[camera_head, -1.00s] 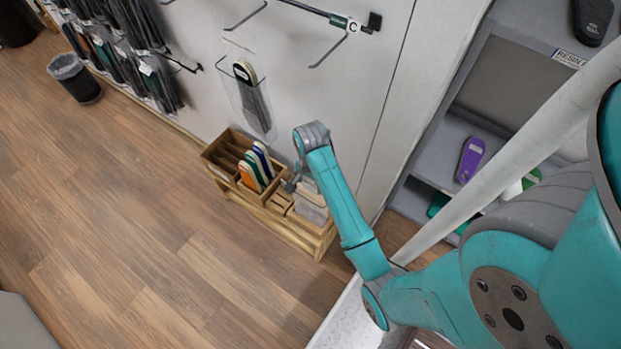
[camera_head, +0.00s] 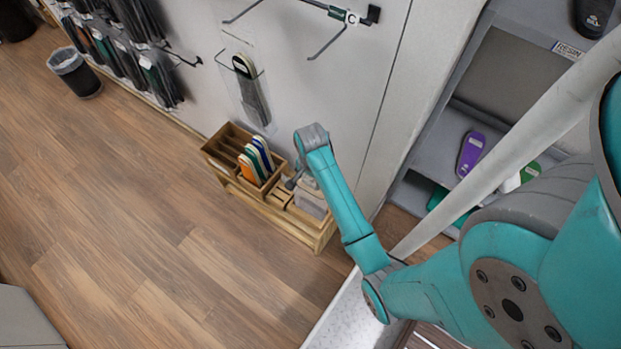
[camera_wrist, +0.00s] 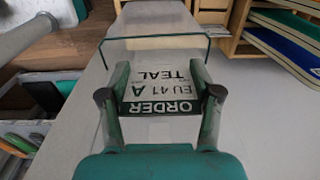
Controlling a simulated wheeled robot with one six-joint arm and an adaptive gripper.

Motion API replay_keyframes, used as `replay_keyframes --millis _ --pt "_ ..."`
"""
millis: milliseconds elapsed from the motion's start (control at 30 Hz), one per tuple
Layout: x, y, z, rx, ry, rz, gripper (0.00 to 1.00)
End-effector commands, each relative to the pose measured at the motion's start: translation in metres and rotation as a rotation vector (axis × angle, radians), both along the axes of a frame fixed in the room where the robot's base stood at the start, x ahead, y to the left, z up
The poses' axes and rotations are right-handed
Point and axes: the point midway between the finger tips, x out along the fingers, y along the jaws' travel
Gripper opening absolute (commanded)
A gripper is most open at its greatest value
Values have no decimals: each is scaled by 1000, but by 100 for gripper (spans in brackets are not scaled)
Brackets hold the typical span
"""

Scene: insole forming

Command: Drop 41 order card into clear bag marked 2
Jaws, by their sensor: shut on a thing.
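The order card (camera_wrist: 163,92) is white with a dark "ORDER" band and reads "EU 41 A TEAL", upside down in the wrist view. My gripper (camera_wrist: 160,98) is shut on it, with the fingers at its two sides. A clear, thin-edged outline (camera_wrist: 150,37) shows just beyond the card and may be a clear bag; I cannot tell whether the card is inside it. No mark 2 is readable. In the head view, my gripper (camera_head: 291,183) is over the right part of the wooden rack, and the card is too small to make out.
Grey shelves (camera_head: 425,165) stand at the right. The wood floor (camera_head: 120,220) is open at the left.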

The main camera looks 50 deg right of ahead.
Motion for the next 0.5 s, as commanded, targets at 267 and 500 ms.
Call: replay_keyframes --millis 267,500 --pt "-12 11 -23 30 34 7 53" --pt "-12 11 -23 29 34 8 83"
